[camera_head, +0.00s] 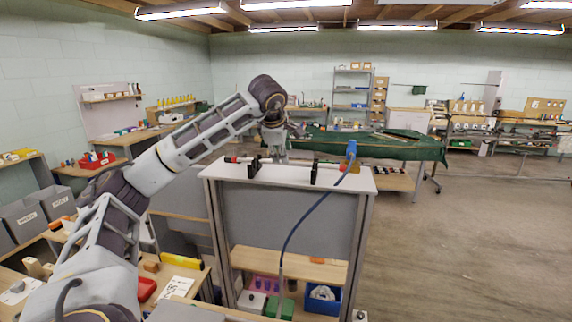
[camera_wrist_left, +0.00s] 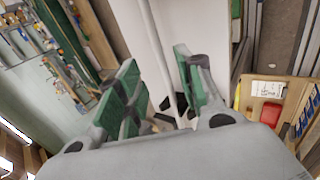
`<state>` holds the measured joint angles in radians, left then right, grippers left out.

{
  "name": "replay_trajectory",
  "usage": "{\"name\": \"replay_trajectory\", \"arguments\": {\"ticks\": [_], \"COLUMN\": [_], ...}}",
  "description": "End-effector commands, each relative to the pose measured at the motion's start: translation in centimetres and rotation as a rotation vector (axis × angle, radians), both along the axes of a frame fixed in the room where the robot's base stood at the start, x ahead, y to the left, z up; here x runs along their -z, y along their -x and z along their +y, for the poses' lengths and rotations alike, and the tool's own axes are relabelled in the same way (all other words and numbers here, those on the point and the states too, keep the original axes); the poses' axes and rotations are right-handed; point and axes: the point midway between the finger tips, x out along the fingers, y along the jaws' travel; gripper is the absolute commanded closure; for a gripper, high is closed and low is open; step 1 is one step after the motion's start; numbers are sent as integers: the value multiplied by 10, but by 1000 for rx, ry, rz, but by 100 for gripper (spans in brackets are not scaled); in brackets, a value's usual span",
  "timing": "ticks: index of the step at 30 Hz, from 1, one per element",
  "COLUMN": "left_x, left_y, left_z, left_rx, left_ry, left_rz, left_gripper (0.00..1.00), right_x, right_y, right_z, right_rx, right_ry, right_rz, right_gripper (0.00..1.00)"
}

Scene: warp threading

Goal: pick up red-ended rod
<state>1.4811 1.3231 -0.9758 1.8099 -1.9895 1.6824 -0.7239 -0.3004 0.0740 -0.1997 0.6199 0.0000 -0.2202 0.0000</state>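The red-ended rod (camera_head: 234,159) lies across black stands (camera_head: 254,166) (camera_head: 315,172) on a white-topped bench (camera_head: 285,178). Red shows near its left end, and red also shows at the right by the blue fitting. My left gripper (camera_head: 274,155) points down over the rod between the stands, from behind. In the left wrist view, my left gripper (camera_wrist_left: 158,92) is open, its green-padded fingers apart. A thin grey rod (camera_wrist_left: 158,45) runs between the fingers in that view. I cannot tell whether either pad touches it. My right gripper is not in view.
A blue fitting (camera_head: 351,150) with a blue hose (camera_head: 295,228) stands at the bench's right edge. A green-covered table (camera_head: 385,150) is behind. Shelves below hold a blue bin (camera_head: 323,300). Open floor (camera_head: 465,240) lies to the right.

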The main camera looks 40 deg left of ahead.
Motion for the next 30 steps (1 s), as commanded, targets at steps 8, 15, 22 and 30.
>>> {"name": "replay_trajectory", "arguments": {"ticks": [8,15,22,30], "left_x": [3,5,19,40], "left_y": [-2,-3,-13,-27], "left_z": [1,2,6,12], "left_rx": [0,-1,-1,-1], "left_ry": [0,-1,0,0], "left_rz": [0,0,3,1], "left_gripper": [63,63,63,63], "right_x": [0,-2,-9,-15], "right_y": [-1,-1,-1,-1], "right_z": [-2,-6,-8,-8], "right_rx": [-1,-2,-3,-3], "right_ry": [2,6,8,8], "right_rz": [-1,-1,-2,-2], "right_gripper": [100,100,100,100]}}
